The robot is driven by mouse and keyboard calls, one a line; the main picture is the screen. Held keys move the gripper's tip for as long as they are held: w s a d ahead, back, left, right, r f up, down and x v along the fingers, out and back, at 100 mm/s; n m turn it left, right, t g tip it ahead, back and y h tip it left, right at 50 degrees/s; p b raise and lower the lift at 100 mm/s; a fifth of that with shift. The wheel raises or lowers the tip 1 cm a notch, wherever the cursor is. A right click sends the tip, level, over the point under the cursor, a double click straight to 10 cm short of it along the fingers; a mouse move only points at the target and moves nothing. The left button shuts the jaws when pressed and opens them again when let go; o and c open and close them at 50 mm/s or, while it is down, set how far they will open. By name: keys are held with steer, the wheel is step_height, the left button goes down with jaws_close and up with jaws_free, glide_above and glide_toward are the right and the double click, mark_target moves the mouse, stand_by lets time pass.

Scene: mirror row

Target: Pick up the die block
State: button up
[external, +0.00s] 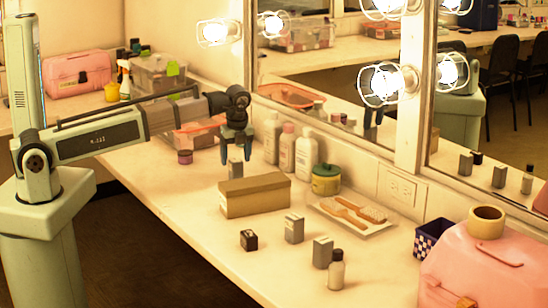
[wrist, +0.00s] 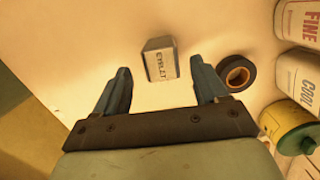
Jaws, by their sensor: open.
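A small grey block (external: 235,168) stands on the counter just below my gripper (external: 236,150), behind a cardboard box. In the wrist view the same block (wrist: 161,62) shows a pale face with dark lettering like "EYELET". It lies ahead of and between the fingertips of my gripper (wrist: 165,88), apart from both. My gripper is open and empty, fingers pointing down. Similar grey blocks stand nearer the front, one in the middle (external: 294,228) and one by a small bottle (external: 322,252). A darker cube (external: 249,240) stands to their left. I cannot tell which is the die block.
The cardboard box (external: 254,195) stands just in front of my gripper. Bottles (external: 287,146) and a green-lidded jar (external: 326,179) line the mirror side. A dark tape roll (wrist: 237,74) lies right of the block. A brush tray (external: 350,214) and pink case (external: 480,265) stand farther right.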

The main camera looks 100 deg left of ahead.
mark_target(236, 160)
steer(key=shift+s+a+f, duration=0.1)
steer(key=shift+a+f, duration=0.1)
steer(key=shift+f, duration=0.6)
steer(key=shift+s+a+f, duration=0.1)
steer(key=shift+a+f, duration=0.1)
steer(key=shift+f, duration=0.65)
steer(key=shift+s+a+f, duration=0.1)
steer(key=shift+a+f, duration=0.1)
steer(key=shift+f, duration=0.6)
steer(key=shift+c, duration=0.4)
steer(key=c, duration=1.1)
steer(key=shift+r, duration=5.05)
